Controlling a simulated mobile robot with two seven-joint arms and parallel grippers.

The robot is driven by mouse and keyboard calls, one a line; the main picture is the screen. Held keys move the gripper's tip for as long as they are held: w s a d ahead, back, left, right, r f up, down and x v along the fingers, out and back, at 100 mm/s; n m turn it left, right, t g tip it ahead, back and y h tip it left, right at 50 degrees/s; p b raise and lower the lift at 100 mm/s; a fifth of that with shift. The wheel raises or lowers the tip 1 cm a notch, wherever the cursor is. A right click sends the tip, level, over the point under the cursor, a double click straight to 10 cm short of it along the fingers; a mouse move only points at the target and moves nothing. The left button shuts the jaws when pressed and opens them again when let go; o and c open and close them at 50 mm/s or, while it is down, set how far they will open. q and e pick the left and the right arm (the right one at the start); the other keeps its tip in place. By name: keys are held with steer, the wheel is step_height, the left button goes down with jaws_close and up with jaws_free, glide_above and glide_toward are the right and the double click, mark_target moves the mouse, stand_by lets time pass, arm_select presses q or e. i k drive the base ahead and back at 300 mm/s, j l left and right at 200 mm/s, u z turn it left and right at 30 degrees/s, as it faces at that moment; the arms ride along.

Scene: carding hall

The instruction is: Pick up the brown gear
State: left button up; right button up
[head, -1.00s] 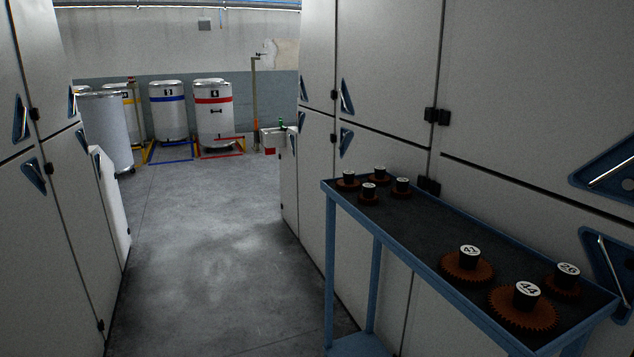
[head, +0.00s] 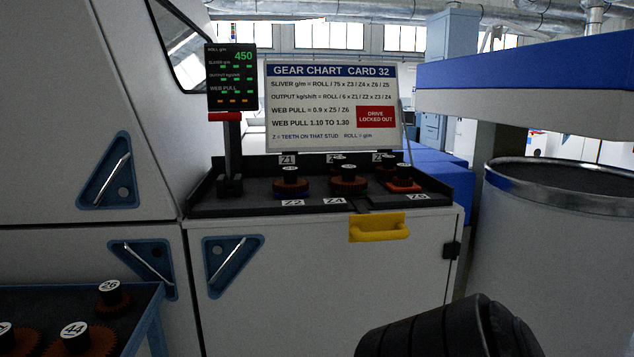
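Several brown gears with black hubs are in the head view. On the blue-framed table at lower left are the gear marked 26 (head: 112,299), the gear marked 44 (head: 92,342) and a third gear (head: 14,343) cut by the left edge. On the machine's dark ledge (head: 235,207) are more gears, among them a left one (head: 291,185) with blue under it, a middle one (head: 349,184) and a right one (head: 404,184) on an orange-red base. Labels Z1, Z2 and Z4 stand by them. Neither gripper's fingers show.
The blue-framed table (head: 140,327) fills the lower left corner. A gear chart board (head: 330,140) and a display (head: 232,78) stand behind the ledge. A yellow handle (head: 379,228) juts from the cabinet front. A large grey drum (head: 560,250) stands at right. A dark rounded part of mine is at bottom centre-right.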

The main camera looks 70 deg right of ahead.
mark_target(291, 184)
steer(key=z, duration=2.05)
steer(key=l+u, duration=0.1)
steer(key=u, duration=0.2)
steer(key=l+u, duration=0.15)
steer(key=u, duration=0.2)
steer(key=k+l+u, duration=0.2)
steer(key=l, duration=0.25)
steer(key=l+u, duration=0.25)
steer(key=l, duration=0.2)
